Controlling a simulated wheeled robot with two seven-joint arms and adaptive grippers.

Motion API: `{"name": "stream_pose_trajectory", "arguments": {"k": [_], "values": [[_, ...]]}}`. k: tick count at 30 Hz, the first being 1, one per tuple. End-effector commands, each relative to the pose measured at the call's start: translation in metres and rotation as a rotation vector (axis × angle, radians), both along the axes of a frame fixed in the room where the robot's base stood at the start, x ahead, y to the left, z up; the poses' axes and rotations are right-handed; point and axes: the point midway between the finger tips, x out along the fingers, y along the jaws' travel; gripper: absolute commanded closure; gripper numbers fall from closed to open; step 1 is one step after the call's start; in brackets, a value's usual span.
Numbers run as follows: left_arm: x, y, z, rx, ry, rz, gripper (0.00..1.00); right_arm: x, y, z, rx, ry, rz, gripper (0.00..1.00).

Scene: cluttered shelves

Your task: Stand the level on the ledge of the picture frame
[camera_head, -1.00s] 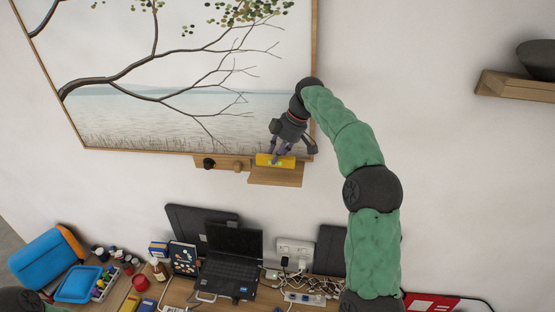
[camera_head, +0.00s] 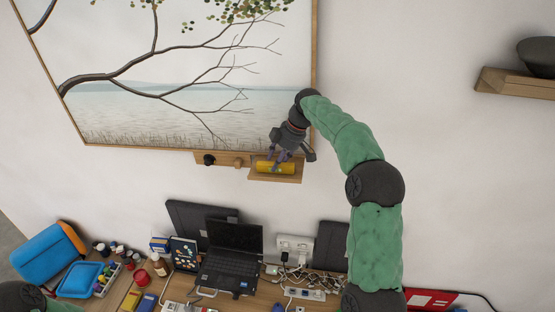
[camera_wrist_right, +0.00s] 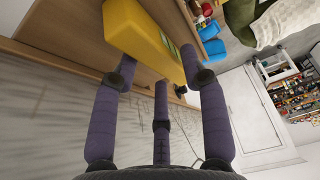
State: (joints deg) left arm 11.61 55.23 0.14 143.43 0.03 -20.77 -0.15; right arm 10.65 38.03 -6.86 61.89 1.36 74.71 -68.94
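The yellow level (camera_head: 275,168) lies lengthwise at the small wooden ledge (camera_head: 288,179) below the lower right corner of the picture frame (camera_head: 150,149). The level's underside is hidden, so contact with the ledge is not certain.
Two knobs sit on the wooden strip left of the ledge. A desk below carries a laptop (camera_head: 231,262), a power strip with cables (camera_head: 304,294), bottles and boxes. A wall shelf (camera_head: 515,87) with a dark bowl (camera_head: 538,58) is at upper right. The wall between is bare.

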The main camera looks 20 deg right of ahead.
Motion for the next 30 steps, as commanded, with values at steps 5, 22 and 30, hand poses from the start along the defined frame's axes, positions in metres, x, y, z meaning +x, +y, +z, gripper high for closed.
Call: {"name": "stream_pose_trajectory", "arguments": {"k": [5,22,30], "values": [[0.000,0.000,0.000,0.000,0.000,0.000,0.60,0.000,0.000,0.000,0.000,0.000,0.000,0.45],[0.000,0.000,-0.003,0.000,0.000,0.000,0.60,-0.010,-0.016,0.054,-0.001,-0.005,-0.002,0.45],[0.000,0.000,0.001,0.000,0.000,0.000,0.60,-0.021,-0.032,0.101,-0.001,-0.003,-0.001,0.45]]}}
